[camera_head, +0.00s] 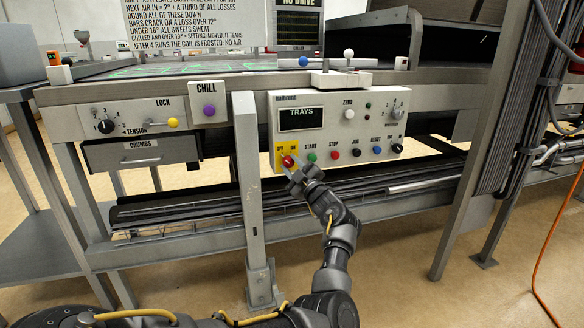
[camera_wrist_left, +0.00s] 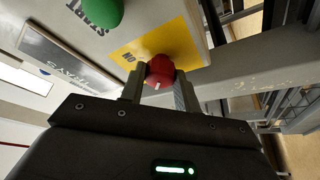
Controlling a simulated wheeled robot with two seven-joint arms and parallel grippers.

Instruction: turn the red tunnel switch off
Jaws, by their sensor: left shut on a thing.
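The red switch knob (camera_head: 287,161) sits on a yellow plate (camera_head: 280,150) marked ON and OFF, at the lower left of the white control panel (camera_head: 325,145). My left gripper (camera_head: 293,168) is at the knob, coming from below right. In the left wrist view the red knob (camera_wrist_left: 160,70) is between the two fingers (camera_wrist_left: 158,88), which are shut on it. A small white mark shows on the knob. The yellow plate (camera_wrist_left: 150,48) is behind it, with ON readable beside the knob. My right gripper is not in view.
A green START button (camera_head: 311,157) is close to the right of the switch, with red, black and blue buttons beyond. A grey post (camera_head: 250,190) stands just left of the panel. Open floor (camera_head: 390,260) lies below.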

